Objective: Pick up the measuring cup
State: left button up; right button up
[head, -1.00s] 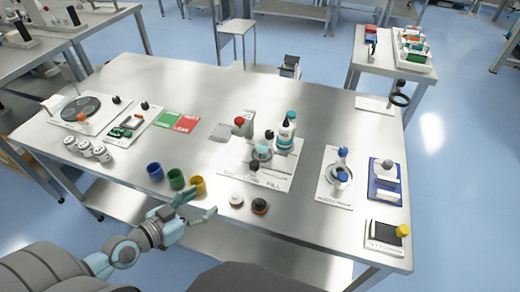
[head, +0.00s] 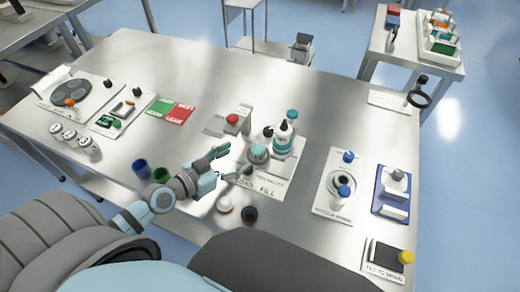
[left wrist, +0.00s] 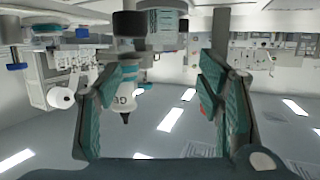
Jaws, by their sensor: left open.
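On the white "LOAD FILL" mat (head: 268,186) stands a small grey, rounded vessel with a teal band (head: 258,153); it may be the measuring cup, but it is too small to be sure. Behind it stands a white bottle with a teal band (head: 284,137). My left gripper (head: 231,163) is open and empty, just left of the grey vessel, its fingers pointing toward it. In the left wrist view, which is upside down, the open fingers (left wrist: 172,95) flank a gap; the bottle (left wrist: 125,92) shows beyond, near one finger. My right gripper is not in view.
A white knob (head: 225,204) and a black knob (head: 249,214) lie in front of the mat. A red-topped block (head: 233,122) stands behind the gripper.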

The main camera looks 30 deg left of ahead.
aim_at(263, 145)
pick_arm(q)
jog(key=x, duration=0.9)
jog(key=shift+f, duration=0.45)
jog(key=shift+a, duration=0.1)
jog(key=c, duration=1.2)
